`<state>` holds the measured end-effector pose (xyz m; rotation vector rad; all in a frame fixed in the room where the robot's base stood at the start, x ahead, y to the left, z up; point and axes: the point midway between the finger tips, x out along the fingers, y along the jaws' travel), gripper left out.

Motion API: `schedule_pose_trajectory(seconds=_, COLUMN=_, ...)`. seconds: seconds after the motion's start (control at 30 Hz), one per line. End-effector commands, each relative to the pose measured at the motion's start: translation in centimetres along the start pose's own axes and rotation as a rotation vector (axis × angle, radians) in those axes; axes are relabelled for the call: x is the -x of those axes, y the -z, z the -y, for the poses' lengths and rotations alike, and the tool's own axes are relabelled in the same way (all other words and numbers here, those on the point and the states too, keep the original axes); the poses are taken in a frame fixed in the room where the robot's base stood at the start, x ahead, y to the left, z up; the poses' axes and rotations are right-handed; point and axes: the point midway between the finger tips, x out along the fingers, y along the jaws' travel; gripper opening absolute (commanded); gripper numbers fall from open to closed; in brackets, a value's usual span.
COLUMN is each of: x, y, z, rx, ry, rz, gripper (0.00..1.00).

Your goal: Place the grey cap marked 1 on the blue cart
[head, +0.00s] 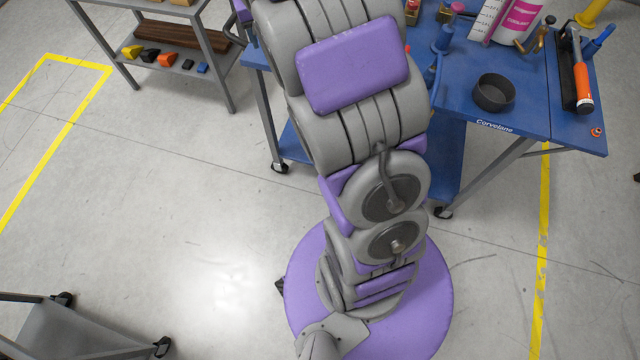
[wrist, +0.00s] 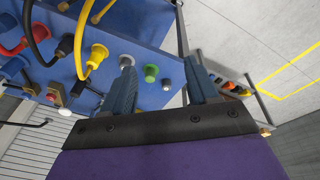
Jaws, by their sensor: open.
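My gripper (wrist: 160,68) shows in the wrist view with its two blue-grey fingers apart and nothing held between them. Past the fingers is a blue panel (wrist: 168,22) with coloured caps and plugs. A small light grey cap (wrist: 165,85) shows between the fingers, near a green cap (wrist: 151,73). Another grey piece (wrist: 127,60) shows at the left fingertip. No number 1 is readable on either. The blue cart (head: 520,128) stands at the right in the head view. My gripper is outside the head view.
On the cart are a dark round bowl (head: 494,93), an orange-handled tool (head: 582,85) and a white and pink container (head: 507,20). In the wrist view, a yellow plug (wrist: 97,54) and cables hang left of the fingers. A grey shelf (head: 185,65) stands at the upper left.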

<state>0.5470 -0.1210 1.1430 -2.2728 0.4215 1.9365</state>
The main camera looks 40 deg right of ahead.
Motion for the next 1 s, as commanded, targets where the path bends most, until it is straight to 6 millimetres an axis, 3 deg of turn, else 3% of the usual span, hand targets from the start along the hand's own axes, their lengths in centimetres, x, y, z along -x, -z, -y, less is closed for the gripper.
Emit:
schedule_pose_trajectory(seconds=0.03, x=1.1, y=-2.2, z=0.2, rx=0.01, ry=0.003, rz=0.017, gripper=0.59)
schedule_pose_trajectory(seconds=0.3, x=5.0, y=-13.8, z=1.2, rx=0.078, ry=0.027, rz=0.114, gripper=0.59)
schedule_pose_trajectory(seconds=0.7, x=7.2, y=-31.8, z=1.3, rx=0.224, ry=0.072, rz=0.257, gripper=0.59)
schedule_pose_trajectory(seconds=0.9, x=6.9, y=-37.4, z=0.9, rx=0.282, ry=0.083, rz=0.304, gripper=0.59)
schedule_pose_trajectory(seconds=1.0, x=6.8, y=-38.5, z=0.7, rx=0.294, ry=0.084, rz=0.314, gripper=0.59)
